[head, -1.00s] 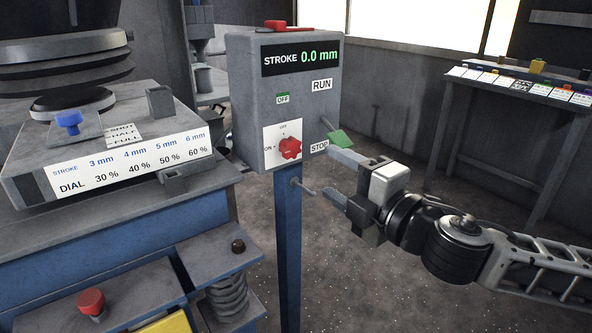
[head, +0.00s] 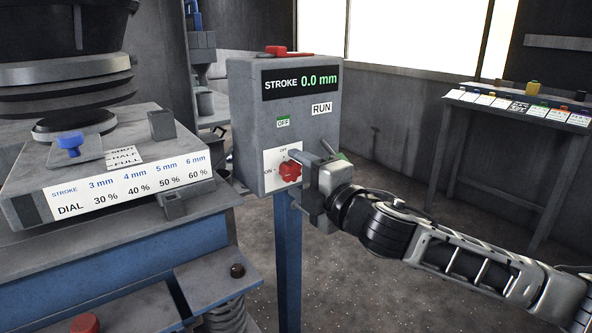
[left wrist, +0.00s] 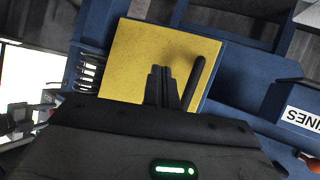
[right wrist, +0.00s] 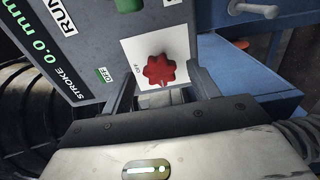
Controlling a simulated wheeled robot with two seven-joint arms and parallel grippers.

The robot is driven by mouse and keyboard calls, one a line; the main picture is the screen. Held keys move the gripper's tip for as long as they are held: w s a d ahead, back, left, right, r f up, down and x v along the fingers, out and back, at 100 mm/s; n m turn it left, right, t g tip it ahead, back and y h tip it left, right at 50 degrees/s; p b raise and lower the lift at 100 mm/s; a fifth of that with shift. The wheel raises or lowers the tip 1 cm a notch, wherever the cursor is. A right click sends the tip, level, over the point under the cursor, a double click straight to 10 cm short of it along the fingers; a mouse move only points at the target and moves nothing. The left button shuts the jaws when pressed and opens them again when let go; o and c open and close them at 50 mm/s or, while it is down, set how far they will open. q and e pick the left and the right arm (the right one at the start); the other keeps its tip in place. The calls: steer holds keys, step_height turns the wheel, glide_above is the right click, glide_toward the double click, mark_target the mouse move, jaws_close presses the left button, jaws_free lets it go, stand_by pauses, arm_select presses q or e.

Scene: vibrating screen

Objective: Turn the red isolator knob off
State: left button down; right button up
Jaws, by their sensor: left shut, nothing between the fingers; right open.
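The red isolator knob (head: 290,171) sits on a white plate on the front of the grey control box (head: 243,110). The plate reads OFF above the knob and ON to its left; I cannot tell which mark the knob points to. My right gripper (head: 297,175) is open at the knob, one finger above and one below in the head view. In the right wrist view, the knob (right wrist: 160,70) shows between and beyond the two fingers (right wrist: 163,78); contact is not clear. My left gripper (left wrist: 161,75) is shut and empty over a yellow panel (left wrist: 140,55).
The box stands on a blue post (head: 288,260). The machine with a blue clamp knob (head: 70,142) is at left. A table (head: 510,112) with labelled cards stands at back right.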

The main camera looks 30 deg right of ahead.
steer(key=shift+w+a, duration=0.1)
steer(key=shift+w, duration=0.55)
steer(key=c, duration=0.9)
steer(key=shift+c, duration=0.2)
